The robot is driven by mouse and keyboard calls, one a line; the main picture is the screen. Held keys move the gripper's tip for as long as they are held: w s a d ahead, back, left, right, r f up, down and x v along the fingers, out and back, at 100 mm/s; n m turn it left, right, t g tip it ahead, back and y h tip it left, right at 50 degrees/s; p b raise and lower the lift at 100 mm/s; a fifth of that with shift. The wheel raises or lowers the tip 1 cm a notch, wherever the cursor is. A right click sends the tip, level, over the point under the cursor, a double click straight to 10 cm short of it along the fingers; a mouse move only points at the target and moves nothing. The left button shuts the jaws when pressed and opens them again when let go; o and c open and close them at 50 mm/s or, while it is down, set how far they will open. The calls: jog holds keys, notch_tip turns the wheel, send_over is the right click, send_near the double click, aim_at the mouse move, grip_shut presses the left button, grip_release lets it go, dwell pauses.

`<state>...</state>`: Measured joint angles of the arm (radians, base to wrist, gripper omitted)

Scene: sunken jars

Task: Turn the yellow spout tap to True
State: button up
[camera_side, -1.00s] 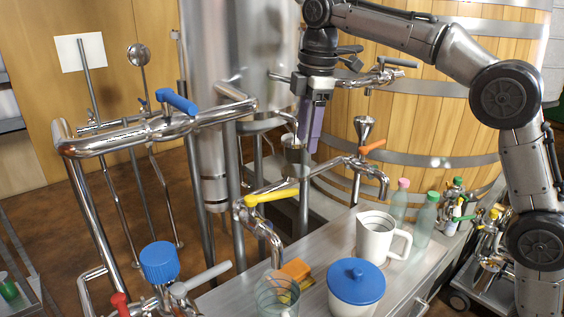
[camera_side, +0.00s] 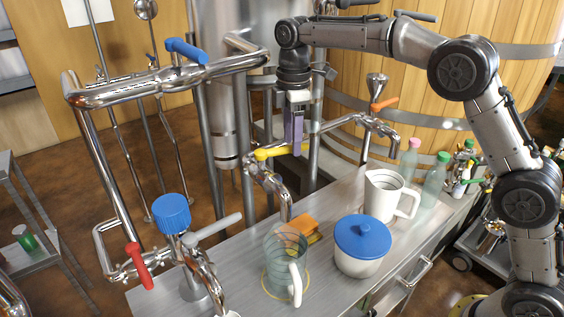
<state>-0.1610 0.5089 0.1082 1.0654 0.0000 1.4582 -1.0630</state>
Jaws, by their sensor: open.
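The yellow tap handle (camera_side: 270,154) sits on top of a chrome spout (camera_side: 280,186) that curves down over the counter. The handle points to the right, roughly level. My gripper (camera_side: 296,146) hangs pointing down, with its purple fingers at the right end of the yellow handle. The jaws are open. The fingertips overlap the handle's end in this view, and I cannot tell whether they touch it or straddle it.
A glass jug (camera_side: 283,268), a blue-lidded pot (camera_side: 360,262), a white pitcher (camera_side: 381,207) and an orange sponge (camera_side: 302,226) stand on the counter (camera_side: 250,240) below. A blue-handled pipe (camera_side: 130,92) is left; an orange-handled tap (camera_side: 384,104) is right.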

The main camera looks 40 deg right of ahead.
jog(key=shift+f, duration=0.15)
jog(key=shift+f, duration=1.25)
jog(key=shift+c, duration=0.2)
grip_shut()
